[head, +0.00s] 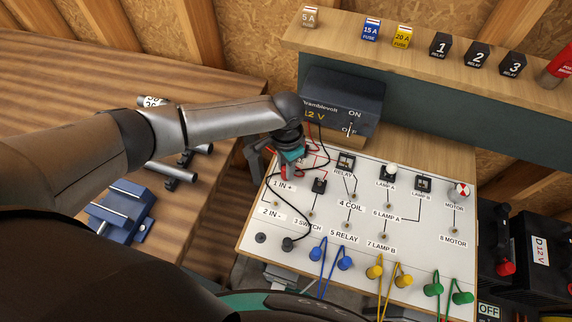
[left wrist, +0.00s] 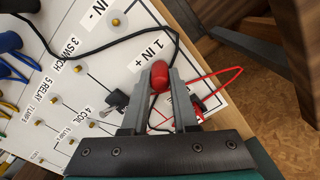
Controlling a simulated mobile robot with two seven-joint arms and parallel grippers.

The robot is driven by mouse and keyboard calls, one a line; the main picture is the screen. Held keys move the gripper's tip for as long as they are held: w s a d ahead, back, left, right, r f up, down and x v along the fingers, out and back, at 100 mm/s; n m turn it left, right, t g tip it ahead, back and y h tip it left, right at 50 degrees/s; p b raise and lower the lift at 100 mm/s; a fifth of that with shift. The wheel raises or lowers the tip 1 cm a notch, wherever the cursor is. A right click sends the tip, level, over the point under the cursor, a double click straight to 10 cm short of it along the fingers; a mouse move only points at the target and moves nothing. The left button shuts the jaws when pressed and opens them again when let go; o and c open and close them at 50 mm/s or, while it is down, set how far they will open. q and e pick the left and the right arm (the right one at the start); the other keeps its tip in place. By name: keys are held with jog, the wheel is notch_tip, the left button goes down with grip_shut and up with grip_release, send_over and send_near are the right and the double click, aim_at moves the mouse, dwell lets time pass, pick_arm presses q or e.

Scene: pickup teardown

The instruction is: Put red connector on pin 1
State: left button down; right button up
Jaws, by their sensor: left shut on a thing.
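The red connector (left wrist: 160,76) is between the fingers of my left gripper (left wrist: 166,84) in the left wrist view, its rounded end showing at the fingertips. In the head view my left gripper (head: 283,172) is low over the upper left of the white board (head: 330,240) and hides most of the connector. The "1 IN +" label (left wrist: 150,55) lies right beside the connector. Pin 1 is hidden, so I cannot tell whether the connector touches it. A red wire (left wrist: 228,82) loops to the right. My right gripper is not in view.
A dark power supply box (head: 345,95) with an ON/OFF switch stands behind the board. A black connector (head: 287,243) with a black wire sits at the board's left. Blue (head: 344,263), yellow (head: 374,272) and green (head: 432,289) plugs stand along the front. A shelf holds fuses and relays.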

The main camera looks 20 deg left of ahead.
pick_arm(q)
jog(key=shift+f, duration=0.1)
jog(key=c, duration=0.6)
grip_release()
notch_tip(320, 180, up, 15)
jog(key=p, duration=0.2)
